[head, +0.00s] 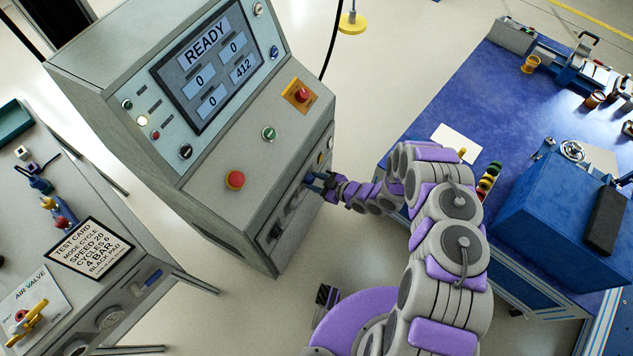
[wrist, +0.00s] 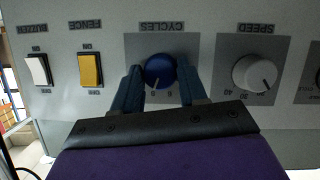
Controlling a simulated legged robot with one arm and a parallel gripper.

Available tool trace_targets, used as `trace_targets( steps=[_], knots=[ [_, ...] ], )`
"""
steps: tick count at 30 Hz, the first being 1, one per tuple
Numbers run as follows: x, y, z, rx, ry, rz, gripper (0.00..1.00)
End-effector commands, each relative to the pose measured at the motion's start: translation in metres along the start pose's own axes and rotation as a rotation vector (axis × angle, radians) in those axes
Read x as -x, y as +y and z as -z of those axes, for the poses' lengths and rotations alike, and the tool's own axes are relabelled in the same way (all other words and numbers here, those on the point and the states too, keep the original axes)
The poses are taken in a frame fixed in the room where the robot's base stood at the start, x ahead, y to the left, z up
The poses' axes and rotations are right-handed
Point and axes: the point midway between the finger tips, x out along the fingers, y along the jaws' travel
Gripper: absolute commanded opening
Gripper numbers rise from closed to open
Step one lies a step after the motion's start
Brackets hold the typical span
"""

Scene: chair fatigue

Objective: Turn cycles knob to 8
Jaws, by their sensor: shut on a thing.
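The cycles knob (wrist: 160,70) is a round blue dial in a grey square, under an upside-down CYCLES label in the wrist view. My gripper (wrist: 161,88) is shut on it, with one finger on each side. The knob's pale mark points down, toward small digits at its lower edge, too small to read surely. In the head view my gripper (head: 318,183) reaches the lower front face of the grey machine (head: 205,200) and hides the knob.
The white speed knob (wrist: 254,74) is right of the cycles knob in the wrist view; a yellow fence switch (wrist: 90,70) and white buzzer switch (wrist: 38,70) are left. The machine screen (head: 207,65) reads READY. A blue-topped bench (head: 450,100) stands to the right.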

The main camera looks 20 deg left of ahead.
Motion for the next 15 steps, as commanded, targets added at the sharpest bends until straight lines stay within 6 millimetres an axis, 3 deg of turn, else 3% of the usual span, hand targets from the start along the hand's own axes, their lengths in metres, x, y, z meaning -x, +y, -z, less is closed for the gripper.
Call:
trace_targets(
  steps=[5, 6, 13, 15],
  knots=[
    [-0.0004, 0.0013, 0.0011, 0.002, 0.002, -0.003, 0.12],
    [-0.0004, 0.0013, 0.0011, 0.002, 0.002, -0.003, 0.44],
    [-0.0001, 0.0009, 0.0008, 0.002, 0.001, -0.002, 0.66],
    [-0.0001, 0.0008, 0.0007, 0.002, 0.001, -0.002, 0.67]
  ],
)
